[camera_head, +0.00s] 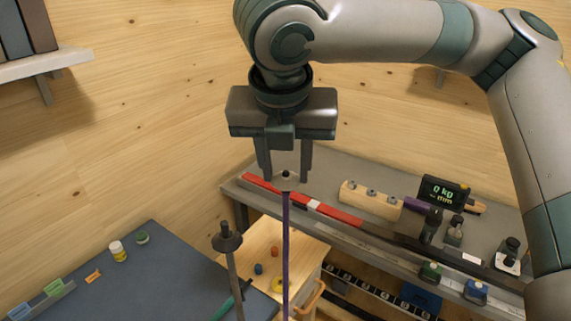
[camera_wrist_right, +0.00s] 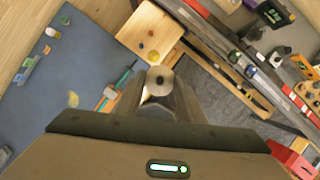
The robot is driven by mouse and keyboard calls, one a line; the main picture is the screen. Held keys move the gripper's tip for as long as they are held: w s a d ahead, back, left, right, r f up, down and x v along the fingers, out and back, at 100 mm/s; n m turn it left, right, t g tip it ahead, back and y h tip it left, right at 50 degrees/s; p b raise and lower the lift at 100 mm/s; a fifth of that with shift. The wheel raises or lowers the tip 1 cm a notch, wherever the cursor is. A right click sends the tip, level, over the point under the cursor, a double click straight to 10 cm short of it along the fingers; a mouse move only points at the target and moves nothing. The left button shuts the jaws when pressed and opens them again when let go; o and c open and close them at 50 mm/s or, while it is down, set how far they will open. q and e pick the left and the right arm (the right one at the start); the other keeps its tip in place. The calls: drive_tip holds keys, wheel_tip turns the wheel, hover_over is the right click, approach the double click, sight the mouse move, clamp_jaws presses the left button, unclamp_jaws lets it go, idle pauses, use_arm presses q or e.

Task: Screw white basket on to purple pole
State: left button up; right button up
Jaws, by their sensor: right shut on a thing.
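The purple pole (camera_head: 286,245) stands upright as a thin dark line in the middle of the head view. The white basket (camera_head: 281,186) is a small pale disc at its top, with a dark tip showing at its centre. It also shows in the right wrist view (camera_wrist_right: 153,87) as a pale round piece around a dark centre. My right gripper (camera_head: 286,176) points down from above and is shut on the basket, a finger on each side. The pictures do not show how far the basket is threaded. My left gripper is out of view.
A second, grey pole (camera_head: 235,281) with a dark basket (camera_head: 227,239) stands just left. Behind is a grey bench (camera_head: 330,172) with a red-and-white bar, wooden block, scale display (camera_head: 444,191) and bottles. A blue-grey mat (camera_head: 130,285) with small items lies left.

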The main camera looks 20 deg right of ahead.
drive_tip(key=shift+f, duration=0.6)
idle(0.6)
drive_tip(key=o, duration=1.1)
drive_tip(key=c, duration=0.3)
drive_tip(key=shift+r+n+p, duration=0.15)
drive_tip(key=shift+n+p, duration=0.25)
drive_tip(key=shift+p, duration=0.05)
drive_tip(key=n+p, duration=0.1)
drive_tip(key=n+y+p, duration=0.1)
drive_tip(key=n+p, duration=0.1)
drive_tip(key=n+y+p, duration=0.1)
drive_tip(key=n+p, duration=0.1)
drive_tip(key=shift+d, duration=0.25)
